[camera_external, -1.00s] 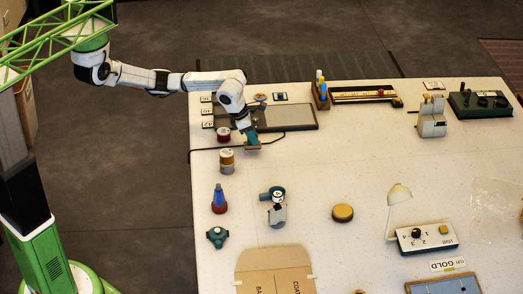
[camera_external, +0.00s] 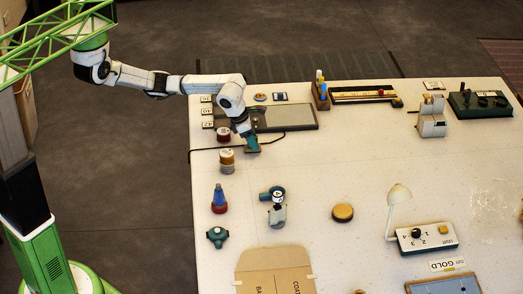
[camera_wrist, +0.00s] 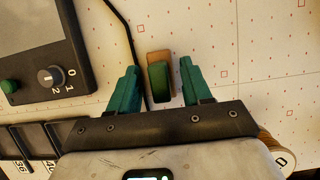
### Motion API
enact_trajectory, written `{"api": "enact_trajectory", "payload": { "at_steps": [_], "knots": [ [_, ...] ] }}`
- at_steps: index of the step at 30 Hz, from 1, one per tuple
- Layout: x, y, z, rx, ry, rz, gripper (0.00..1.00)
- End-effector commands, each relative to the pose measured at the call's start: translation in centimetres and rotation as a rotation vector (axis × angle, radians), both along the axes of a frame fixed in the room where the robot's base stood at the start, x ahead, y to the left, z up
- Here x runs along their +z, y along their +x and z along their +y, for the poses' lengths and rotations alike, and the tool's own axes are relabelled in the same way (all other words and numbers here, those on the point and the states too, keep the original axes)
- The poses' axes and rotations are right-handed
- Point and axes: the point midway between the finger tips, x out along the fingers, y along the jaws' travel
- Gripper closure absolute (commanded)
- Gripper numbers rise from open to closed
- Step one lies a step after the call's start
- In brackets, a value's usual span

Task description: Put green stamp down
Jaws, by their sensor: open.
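The green stamp (camera_wrist: 158,82) has a green grip on a brown block. In the wrist view it is between the two teal fingers of my gripper (camera_wrist: 160,66), with a visible gap on each side. My gripper is open, and the stamp appears to stand on the white table (camera_wrist: 250,60). In the external view my gripper (camera_external: 250,143) is low over the table's left part, just below the dark pad. The fingers largely hide the stamp there.
A black cable (camera_wrist: 128,40) runs close by the left finger. The dark pad with a knob (camera_wrist: 40,45) is at left. The table's middle is mostly clear.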

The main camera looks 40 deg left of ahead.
Motion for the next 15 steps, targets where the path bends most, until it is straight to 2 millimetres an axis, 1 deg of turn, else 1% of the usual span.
{"api": "enact_trajectory", "payload": {
  "at_steps": [5, 8, 15],
  "knots": [
    [1.2, -0.2, 0.2, 0.0, -0.002, -0.001, 0.51],
    [2.8, -0.7, 0.7, -0.002, -0.002, -0.005, 0.51],
    [7.4, -2.1, 2.1, -0.003, -0.001, -0.005, 0.51]
  ]
}}
